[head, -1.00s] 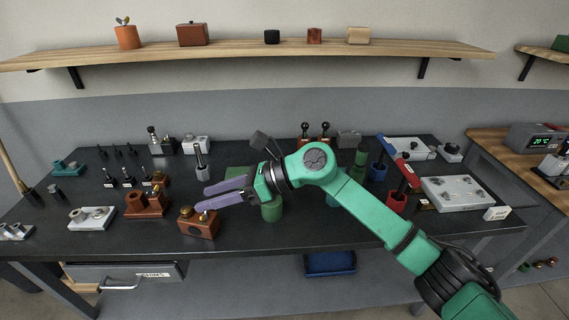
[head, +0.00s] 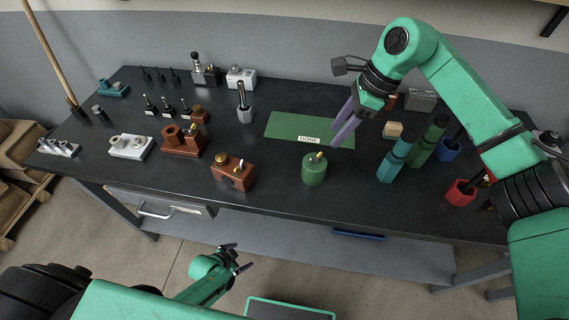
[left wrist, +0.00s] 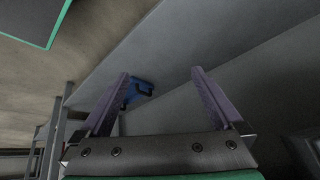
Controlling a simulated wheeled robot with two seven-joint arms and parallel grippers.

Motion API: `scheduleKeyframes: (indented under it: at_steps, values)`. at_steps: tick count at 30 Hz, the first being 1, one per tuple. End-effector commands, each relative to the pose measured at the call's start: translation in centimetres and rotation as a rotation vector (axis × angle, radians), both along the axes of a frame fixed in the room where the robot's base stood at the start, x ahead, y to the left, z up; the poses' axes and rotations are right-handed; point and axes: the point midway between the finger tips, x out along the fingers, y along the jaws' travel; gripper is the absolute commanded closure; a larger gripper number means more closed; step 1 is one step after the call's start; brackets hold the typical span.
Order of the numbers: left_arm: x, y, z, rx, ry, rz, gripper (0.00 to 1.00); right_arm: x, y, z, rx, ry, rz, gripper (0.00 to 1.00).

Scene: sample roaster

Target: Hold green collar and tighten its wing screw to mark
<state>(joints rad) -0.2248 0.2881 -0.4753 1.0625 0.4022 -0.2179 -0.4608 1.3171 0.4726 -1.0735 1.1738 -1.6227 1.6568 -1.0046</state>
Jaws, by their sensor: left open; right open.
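The green collar (head: 314,172) stands upright near the front edge of the dark bench, with a small brass wing screw (head: 319,157) on top. The mark is too small to make out. My right gripper (head: 336,134) is open and empty, pointing down above the green mat, behind and to the right of the collar and apart from it. My left gripper (head: 243,257) is open and empty, low in front of the bench and below its top. In the left wrist view its two purple fingers (left wrist: 160,73) are spread with nothing between them.
A green mat (head: 282,127) with a "DONE" label (head: 309,140) lies behind the collar. Teal (head: 392,161) and green (head: 427,144) cylinders stand right.

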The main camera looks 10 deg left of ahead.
Motion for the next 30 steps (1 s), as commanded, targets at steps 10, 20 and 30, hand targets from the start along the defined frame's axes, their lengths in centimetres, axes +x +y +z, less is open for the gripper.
scheduleKeyframes:
  at_steps: [10, 20, 30]
  values:
    - [3.9, -18.5, 15.6, -0.236, -0.425, -0.657, 0.0, 0.0, 0.0, 0.0, 0.001, 0.0, -0.001, 0.5]
    - [-2.1, -29.2, 27.5, -0.543, -0.648, -0.788, 0.0, 0.0, 0.0, -0.1, 0.001, 0.0, -0.001, 0.5]
    - [2.8, -28.1, 36.2, -0.745, -0.644, -0.572, 0.0, 0.0, 0.0, 0.0, 0.001, 0.0, -0.001, 0.5]
